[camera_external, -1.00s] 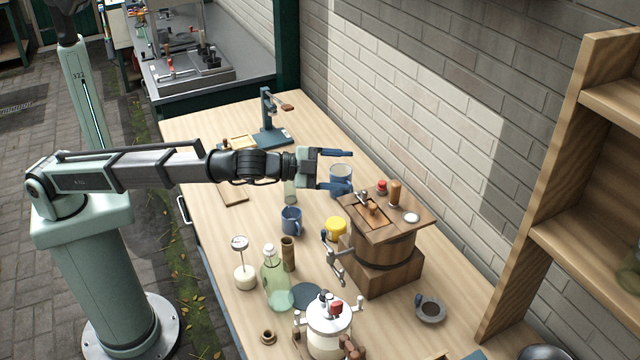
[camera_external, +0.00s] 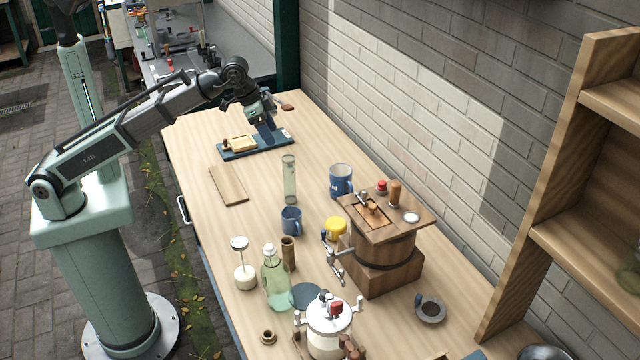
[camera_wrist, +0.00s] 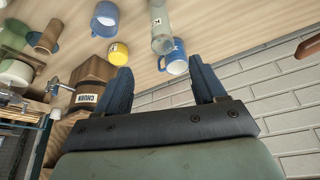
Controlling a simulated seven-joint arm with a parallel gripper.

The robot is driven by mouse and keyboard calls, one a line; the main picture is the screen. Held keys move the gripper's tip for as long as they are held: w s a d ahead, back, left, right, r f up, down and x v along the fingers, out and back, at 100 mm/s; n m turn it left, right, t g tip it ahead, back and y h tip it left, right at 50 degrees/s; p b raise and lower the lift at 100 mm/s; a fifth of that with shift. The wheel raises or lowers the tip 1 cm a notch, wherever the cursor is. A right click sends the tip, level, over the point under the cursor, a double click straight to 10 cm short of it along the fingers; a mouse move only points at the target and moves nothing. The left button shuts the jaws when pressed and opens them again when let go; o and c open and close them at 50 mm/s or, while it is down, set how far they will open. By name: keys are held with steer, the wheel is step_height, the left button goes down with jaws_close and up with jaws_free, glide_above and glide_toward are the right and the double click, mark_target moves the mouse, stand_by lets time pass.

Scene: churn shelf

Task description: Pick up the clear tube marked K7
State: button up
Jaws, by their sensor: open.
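The clear tube (camera_external: 290,182) stands upright on the table, left of a blue mug, behind a smaller blue mug. In the wrist view the tube (camera_wrist: 161,30) is at the top centre, with a white label whose full marking is too small to read surely.
The blue mug (camera_external: 341,180) is close to the tube's right; a smaller blue mug (camera_external: 290,221) is nearer. A wooden churn (camera_external: 385,240), a yellow pot (camera_external: 336,229) and a green bottle (camera_external: 275,284) stand nearer. A flat board (camera_external: 228,186) lies left. The brick wall is right.

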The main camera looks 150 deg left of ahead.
mark_target(287, 162)
steer(key=shift+x, duration=6.8)
steer(key=shift+s, duration=0.15)
jaws_close()
